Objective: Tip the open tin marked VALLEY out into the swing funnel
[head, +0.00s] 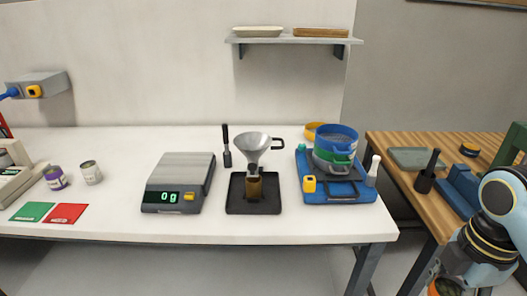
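Two small tins are at the bench's left: one with a purple and white label (55,178) and a pale grey one (91,173). Their lettering is too small to read, so I cannot tell which is marked VALLEY. Neither gripper can be made out. Part of my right arm (497,198) hangs at the lower right, away from the tins and funnel.
A scale (181,181) reading 0 g stands left of the funnel. Green (33,212) and red (66,214) cards lie before the tins. A wooden table (409,184) stands further right. The bench's front strip is mostly clear.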

